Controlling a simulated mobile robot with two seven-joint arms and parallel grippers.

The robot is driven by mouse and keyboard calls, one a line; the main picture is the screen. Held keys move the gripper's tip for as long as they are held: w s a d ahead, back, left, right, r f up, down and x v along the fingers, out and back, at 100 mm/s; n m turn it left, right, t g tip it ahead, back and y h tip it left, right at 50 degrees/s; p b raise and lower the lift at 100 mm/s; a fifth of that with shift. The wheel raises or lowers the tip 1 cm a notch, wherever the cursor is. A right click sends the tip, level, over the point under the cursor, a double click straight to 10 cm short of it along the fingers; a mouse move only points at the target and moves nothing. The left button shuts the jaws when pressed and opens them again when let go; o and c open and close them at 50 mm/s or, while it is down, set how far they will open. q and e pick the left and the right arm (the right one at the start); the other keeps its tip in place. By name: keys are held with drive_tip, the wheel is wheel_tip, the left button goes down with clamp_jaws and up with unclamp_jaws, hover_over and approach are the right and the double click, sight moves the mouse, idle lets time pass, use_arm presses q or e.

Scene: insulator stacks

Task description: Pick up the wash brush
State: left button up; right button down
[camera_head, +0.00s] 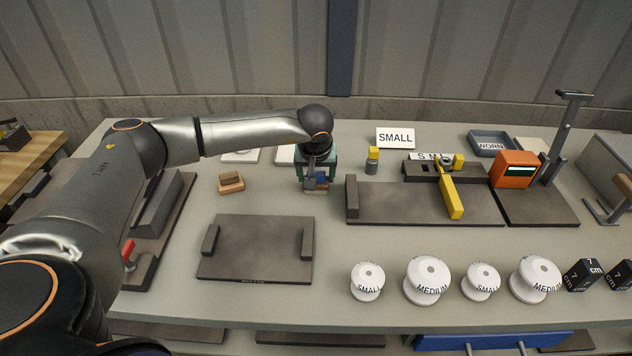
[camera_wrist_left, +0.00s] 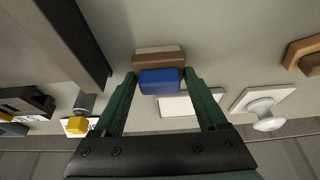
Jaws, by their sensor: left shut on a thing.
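The wash brush shows in the wrist view as a blue block (camera_wrist_left: 161,80) joined to a brown body with a pale lower layer (camera_wrist_left: 158,58). My left gripper (camera_wrist_left: 160,74) is shut on it, with a green finger on each side of the blue part. In the head view the left gripper (camera_head: 316,170) points down at the back middle of the table, with the blue part (camera_head: 320,181) partly hidden between its fingers. The brush is at or close to the table top; I cannot tell whether it touches. My right gripper is not in view.
A second, brown brush (camera_head: 231,182) lies to the left. A dark tray (camera_head: 257,252) lies in front, and a dark fixture base (camera_head: 400,203) is close on the right. White insulators (camera_head: 427,280) line the front edge. A SMALL sign (camera_head: 395,138) stands behind.

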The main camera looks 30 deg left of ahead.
use_arm(q)
drive_tip(key=c, duration=0.5)
drive_tip(key=shift+r, duration=0.15)
drive_tip(key=shift+r, duration=0.2)
wheel_tip(320, 180, up, 2)
drive_tip(key=shift+r, duration=0.1)
drive_tip(key=s+d+r, duration=0.2)
drive_tip(key=s+r, duration=0.3)
drive_tip(key=s, duration=0.1)
drive_tip(key=s+d+r+b, duration=0.1)
drive_tip(key=s+d+r, duration=0.1)
drive_tip(key=s+r, duration=0.3)
drive_tip(key=shift+s+d, duration=0.4)
drive_tip(key=shift+s, duration=0.7)
drive_tip(key=shift+r, duration=0.1)
drive_tip(key=o, duration=0.9)
drive_tip(key=shift+c, duration=0.2)
drive_tip(key=c, duration=0.7)
